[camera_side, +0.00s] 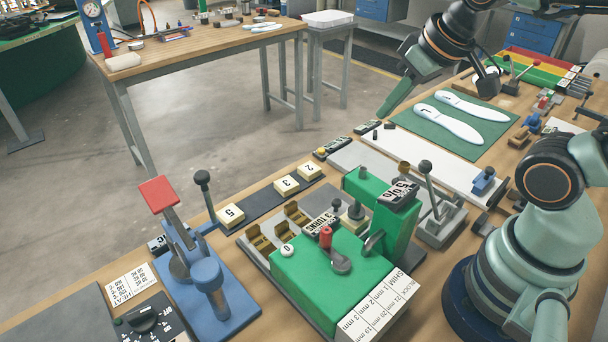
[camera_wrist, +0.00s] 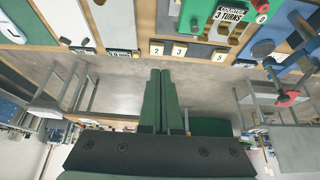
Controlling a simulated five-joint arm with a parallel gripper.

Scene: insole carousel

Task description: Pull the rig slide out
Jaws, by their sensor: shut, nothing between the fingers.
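The green rig (camera_side: 335,280) stands on the bench at the lower middle of the side view, with a red knob (camera_side: 326,238) and a "3 TURNS" label. A grey bed with brass blocks (camera_side: 262,240) lies at its left side. I cannot tell for sure which part is the slide. Part of the rig (camera_wrist: 195,18) shows at the top of the wrist view. My gripper (camera_side: 384,112) is up and away from the rig, above the far part of the bench. Its long green fingers (camera_wrist: 161,72) are together and empty.
A blue press with a red handle (camera_side: 158,193) stands left of the rig. Numbered tiles (camera_side: 286,184) lie on a dark strip behind it. A lever fixture (camera_side: 440,220) stands at its right. White insoles (camera_side: 455,125) lie on a green mat farther back.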

